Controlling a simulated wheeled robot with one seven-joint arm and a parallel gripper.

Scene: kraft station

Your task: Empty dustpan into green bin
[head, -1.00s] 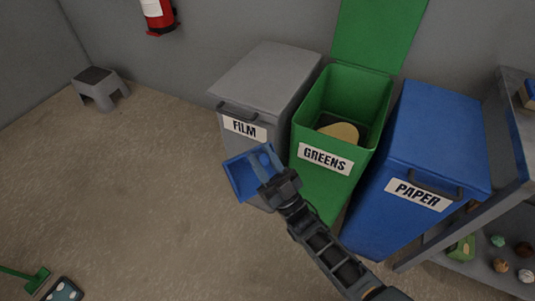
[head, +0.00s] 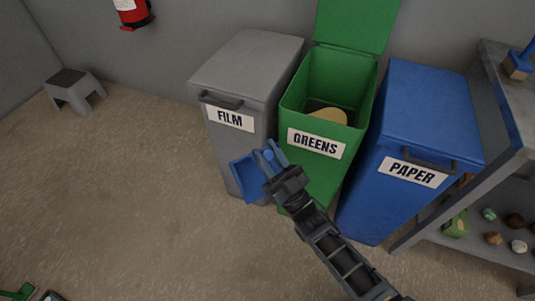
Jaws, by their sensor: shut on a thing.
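The blue dustpan (head: 245,180) is held in front of the grey and green bins, and its pan looks tilted. My gripper (head: 268,160) is shut on the dustpan, with its fingers hiding part of it. I cannot tell whether anything lies in the pan. The green bin (head: 313,172), labelled GREENS, stands just behind and to the right of my gripper. Its lid (head: 352,22) is raised against the wall. A tan piece (head: 328,115) shows inside the bin.
A grey FILM bin (head: 245,70) stands left of the green bin, and a blue PAPER bin (head: 425,110) right of it, both lids shut. A shelf (head: 505,180) with small items is at the far right. A grey step stool (head: 75,90) stands at left. The left floor is mostly clear.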

